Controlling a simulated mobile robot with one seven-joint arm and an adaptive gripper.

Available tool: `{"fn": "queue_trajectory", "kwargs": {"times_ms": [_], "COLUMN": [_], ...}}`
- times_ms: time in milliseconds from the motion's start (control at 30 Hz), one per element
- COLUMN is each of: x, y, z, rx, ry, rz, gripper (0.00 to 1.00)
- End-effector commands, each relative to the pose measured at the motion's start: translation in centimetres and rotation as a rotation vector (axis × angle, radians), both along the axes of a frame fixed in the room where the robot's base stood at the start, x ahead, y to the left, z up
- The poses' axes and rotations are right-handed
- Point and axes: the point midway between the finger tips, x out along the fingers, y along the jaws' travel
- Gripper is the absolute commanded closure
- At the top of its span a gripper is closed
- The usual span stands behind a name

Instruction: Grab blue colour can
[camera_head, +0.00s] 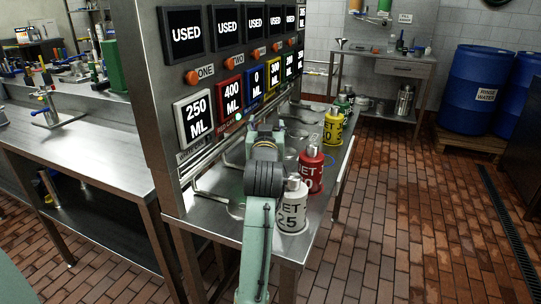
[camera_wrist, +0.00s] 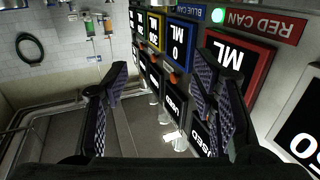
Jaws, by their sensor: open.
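I see no blue can clearly in either view. In the head view a white can (camera_head: 292,208), a red can (camera_head: 311,172) and a yellow can (camera_head: 333,127) stand in a row along the right edge of the steel bench (camera_head: 215,207). A green-topped can (camera_head: 345,101) stands farther back. My arm reaches over the bench in front of the panel and hides part of the bench. In the wrist view my gripper (camera_wrist: 163,92) is open, with nothing between its two fingers. The panel shows upside down there, with a blue-framed display (camera_wrist: 181,42) beyond the fingers.
A green light (camera_wrist: 217,16) glows beside the RED CAN label (camera_wrist: 266,24). Blue drums (camera_head: 475,90) stand at the back right. The brick floor right of the bench is clear.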

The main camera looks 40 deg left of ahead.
Motion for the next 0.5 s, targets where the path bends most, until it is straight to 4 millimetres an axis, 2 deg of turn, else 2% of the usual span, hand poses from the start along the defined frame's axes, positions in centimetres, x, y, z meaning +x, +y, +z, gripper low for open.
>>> {"fn": "queue_trajectory", "kwargs": {"times_ms": [100,300,500], "x": [-0.1,-0.1,1.4], "y": [0.1,0.1,1.0], "z": [-2.8,-6.1,-5.7], "rx": [-0.005,0.000,0.002], "ry": [0.003,-0.001,-0.003], "rz": [0.002,0.001,0.001], "gripper": [0.48,0.48,0.48]}}
